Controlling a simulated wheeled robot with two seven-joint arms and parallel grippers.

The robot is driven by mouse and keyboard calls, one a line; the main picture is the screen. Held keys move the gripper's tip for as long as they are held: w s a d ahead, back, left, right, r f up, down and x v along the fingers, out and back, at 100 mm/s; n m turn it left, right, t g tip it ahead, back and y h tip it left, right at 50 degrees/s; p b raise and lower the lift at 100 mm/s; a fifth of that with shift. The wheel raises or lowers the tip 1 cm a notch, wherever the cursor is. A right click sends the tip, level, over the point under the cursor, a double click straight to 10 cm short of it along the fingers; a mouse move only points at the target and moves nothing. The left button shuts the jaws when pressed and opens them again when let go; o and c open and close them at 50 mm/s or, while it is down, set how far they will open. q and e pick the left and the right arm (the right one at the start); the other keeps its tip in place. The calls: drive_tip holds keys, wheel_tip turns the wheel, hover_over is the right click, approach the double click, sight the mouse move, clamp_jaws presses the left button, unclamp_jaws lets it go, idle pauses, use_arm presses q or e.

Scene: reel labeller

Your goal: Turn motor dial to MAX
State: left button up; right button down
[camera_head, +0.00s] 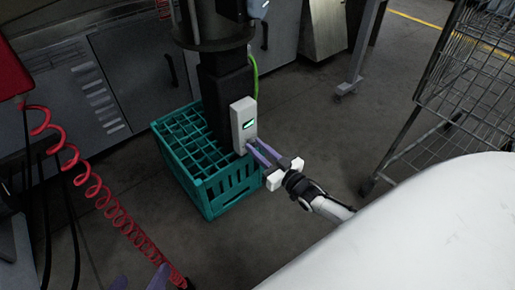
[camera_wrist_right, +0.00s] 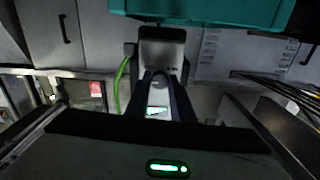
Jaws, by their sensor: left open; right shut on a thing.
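A pale box with a small lit green display (camera_head: 249,125) is fixed on a dark column; this is the motor control box. The motor dial is on its lower front, mostly hidden by my fingers. My right gripper (camera_head: 251,151) reaches to the box's lower front, its purple fingers shut on the dial. In the right wrist view the box (camera_wrist_right: 166,66) appears with the dark fingers of the gripper (camera_wrist_right: 158,76) against it and the display (camera_wrist_right: 157,111) between them. The dial's setting cannot be read. My left gripper (camera_head: 141,282) is open at the bottom left edge, apart from the box.
A teal crate (camera_head: 225,190) stands on the floor below the column. A green cable (camera_head: 254,75) runs behind the box. A red coiled hose (camera_head: 105,195) hangs at left. A wire rack cart (camera_head: 460,80) stands at right. Floor between crate and cart is clear.

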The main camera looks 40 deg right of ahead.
use_arm(q)
drive_tip(key=shift+r, duration=0.2)
use_arm(e)
drive_tip(key=shift+m, duration=0.7)
use_arm(q)
drive_tip(key=shift+f, duration=0.1)
use_arm(e)
drive_tip(key=c, duration=1.5)
unclamp_jaws()
drive_tip(key=shift+c, duration=0.2)
drive_tip(key=shift+s, duration=0.25)
use_arm(q)
drive_tip(key=shift+s+a+f+g+y+p, duration=0.15)
drive_tip(key=shift+a+f+g+y+p, duration=0.3)
drive_tip(key=shift+f+p, duration=0.4)
drive_tip(key=shift+s+a+f+g+y+p, duration=0.1)
drive_tip(key=shift+a+f+g+y+p, duration=0.15)
drive_tip(key=shift+a+f+p, duration=0.5)
use_arm(e)
drive_tip(key=s, duration=1)
drive_tip(key=shift+d, duration=0.4)
use_arm(q)
drive_tip(key=shift+w+d+r, duration=0.1)
drive_tip(key=shift+d+r, duration=0.1)
drive_tip(key=shift+d, duration=0.1)
